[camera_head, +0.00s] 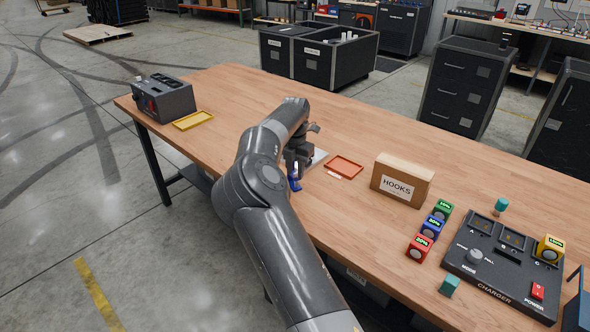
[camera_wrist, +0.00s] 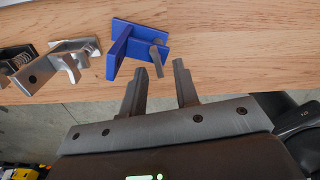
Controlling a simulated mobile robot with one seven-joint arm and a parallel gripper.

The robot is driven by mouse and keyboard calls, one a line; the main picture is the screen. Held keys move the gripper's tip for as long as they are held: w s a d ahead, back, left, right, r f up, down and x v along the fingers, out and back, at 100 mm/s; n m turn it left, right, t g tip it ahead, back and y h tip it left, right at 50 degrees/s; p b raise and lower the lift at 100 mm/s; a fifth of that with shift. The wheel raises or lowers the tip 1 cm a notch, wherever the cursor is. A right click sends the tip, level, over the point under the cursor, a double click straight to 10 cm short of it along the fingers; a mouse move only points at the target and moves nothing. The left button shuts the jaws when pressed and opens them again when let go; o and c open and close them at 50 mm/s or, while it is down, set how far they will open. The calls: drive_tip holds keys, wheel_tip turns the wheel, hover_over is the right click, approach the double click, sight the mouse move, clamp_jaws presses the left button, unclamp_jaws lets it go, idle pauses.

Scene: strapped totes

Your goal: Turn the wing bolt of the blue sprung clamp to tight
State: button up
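The blue clamp (camera_wrist: 122,48) lies at the table's near edge in the wrist view; I see no spring on it there. A grey wing bolt (camera_wrist: 158,56) stands at its right side, tilted. In the head view the blue clamp (camera_head: 294,180) shows as a small patch beside my arm, partly hidden. My gripper (camera_wrist: 160,68) is open and empty. Its two fingers point toward the wing bolt, with the bolt's lower end appearing near or between the fingertips; I cannot tell whether they touch.
A silver clamp (camera_wrist: 62,66) and another metal piece with a spring (camera_wrist: 20,62) sit left of the blue clamp. In the head view, an orange tray (camera_head: 344,166) and a HOOKS box (camera_head: 402,181) stand to the right. A yellow tray (camera_head: 193,120) lies left, with free tabletop between.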

drive_tip(key=shift+r, duration=0.1)
wheel_tip(320, 180, up, 11)
drive_tip(key=shift+f, duration=0.2)
idle(0.4)
